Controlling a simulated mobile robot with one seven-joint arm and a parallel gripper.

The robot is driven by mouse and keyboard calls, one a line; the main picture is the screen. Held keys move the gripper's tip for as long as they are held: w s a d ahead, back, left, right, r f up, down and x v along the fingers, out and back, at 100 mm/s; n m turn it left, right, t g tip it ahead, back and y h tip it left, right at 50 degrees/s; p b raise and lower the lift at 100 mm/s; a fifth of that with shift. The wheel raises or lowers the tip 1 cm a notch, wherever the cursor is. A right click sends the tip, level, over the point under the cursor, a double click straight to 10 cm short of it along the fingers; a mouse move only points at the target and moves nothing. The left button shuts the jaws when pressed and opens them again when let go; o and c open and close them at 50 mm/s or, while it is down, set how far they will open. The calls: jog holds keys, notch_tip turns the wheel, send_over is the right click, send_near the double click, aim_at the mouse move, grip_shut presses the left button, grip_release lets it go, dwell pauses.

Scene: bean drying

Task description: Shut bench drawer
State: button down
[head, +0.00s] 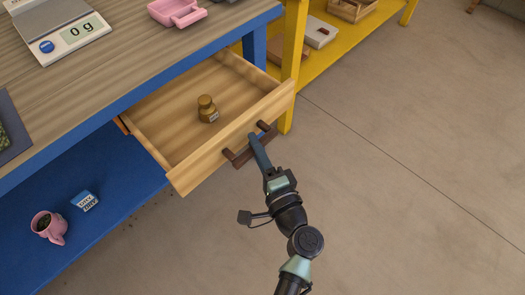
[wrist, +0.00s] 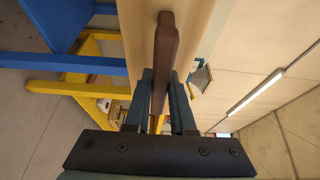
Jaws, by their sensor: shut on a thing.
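The bench drawer (head: 182,171) is pulled well out from under the blue-edged bench, in the head view. It is light wood and holds a small brass-coloured weight (head: 207,108). Its dark brown bar handle (head: 239,158) sits on the drawer front. My gripper (head: 256,141) is at the handle, in front of the drawer. In the wrist view my gripper (wrist: 160,85) has its two blue fingers on either side of the brown handle (wrist: 164,50), shut on it. The drawer front (wrist: 135,22) stands just beyond the fingertips.
A scale (head: 72,38) and a pink tray (head: 177,11) stand on the bench top (head: 100,85). A pink mug (head: 47,226) and a small blue box (head: 84,201) are on the blue lower shelf (head: 95,245). A yellow rack (head: 290,62) stands right of the drawer. The floor at right is clear.

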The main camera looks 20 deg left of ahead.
aim_at(209, 135)
jog(key=w+a+b, duration=0.2)
jog(key=a, duration=0.5)
jog(key=w+a+b, duration=0.2)
jog(key=w+a, duration=0.1)
jog(key=a, duration=0.4)
jog(key=w+a+b, duration=0.2)
jog(key=a, duration=0.5)
jog(key=shift+w, duration=0.25)
jog(key=c, duration=0.8)
grip_release()
jog(key=shift+d, duration=0.15)
jog(key=shift+o, duration=0.2)
jog(key=shift+s+d, duration=0.1)
jog(key=p+v, duration=0.1)
jog(key=v, duration=1.1)
jog(key=shift+s+d, duration=0.25)
jog(key=shift+s, duration=0.05)
